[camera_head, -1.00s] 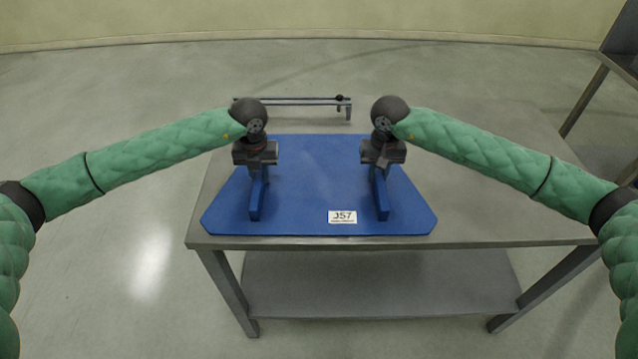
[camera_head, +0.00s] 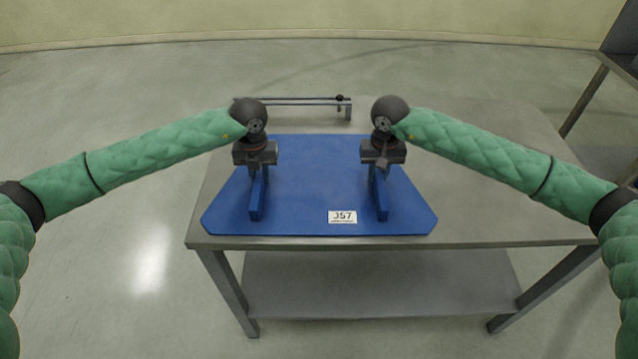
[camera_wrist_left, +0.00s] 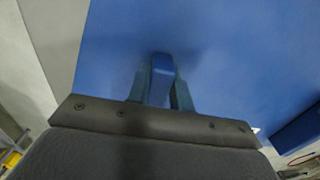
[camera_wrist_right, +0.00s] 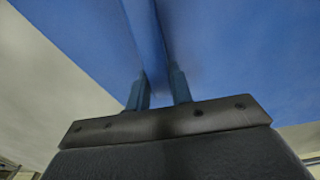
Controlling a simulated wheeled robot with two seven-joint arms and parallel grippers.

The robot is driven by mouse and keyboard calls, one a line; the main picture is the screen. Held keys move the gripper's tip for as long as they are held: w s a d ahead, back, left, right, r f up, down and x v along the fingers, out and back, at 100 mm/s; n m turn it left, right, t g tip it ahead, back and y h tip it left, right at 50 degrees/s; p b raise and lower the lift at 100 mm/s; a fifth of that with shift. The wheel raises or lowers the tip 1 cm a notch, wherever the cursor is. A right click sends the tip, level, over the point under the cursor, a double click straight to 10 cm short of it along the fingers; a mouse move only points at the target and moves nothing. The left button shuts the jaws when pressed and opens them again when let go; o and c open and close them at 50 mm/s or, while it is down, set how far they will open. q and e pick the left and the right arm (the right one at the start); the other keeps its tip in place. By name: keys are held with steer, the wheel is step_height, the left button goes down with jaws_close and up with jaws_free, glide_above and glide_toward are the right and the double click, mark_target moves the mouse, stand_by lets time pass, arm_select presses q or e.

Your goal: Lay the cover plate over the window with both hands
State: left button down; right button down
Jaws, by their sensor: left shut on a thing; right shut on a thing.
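The blue cover plate (camera_head: 315,180) has cut corners, two raised blue bars and a white label reading J57. It appears flat over the front left of the grey table; I cannot tell whether it touches the top. My left gripper (camera_head: 257,172) is shut on the left bar (camera_head: 255,203); the left wrist view shows its fingers (camera_wrist_left: 163,85) on both sides of the bar. My right gripper (camera_head: 380,170) is shut on the right bar (camera_head: 381,200); its fingers (camera_wrist_right: 160,88) also flank that bar in the right wrist view. No window shows; anything under the plate is hidden.
The grey table (camera_head: 500,200) has free room to the right of the plate. A low rail-like frame (camera_head: 295,101) with a dark knob stands at the table's back left. A lower shelf (camera_head: 380,283) is empty. Another grey structure (camera_head: 610,100) stands at the far right.

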arm_select(q)
steer(key=shift+w+r, duration=0.1)
steer(key=shift+r, duration=0.1)
arm_select(e)
steer(key=shift+r, duration=0.15)
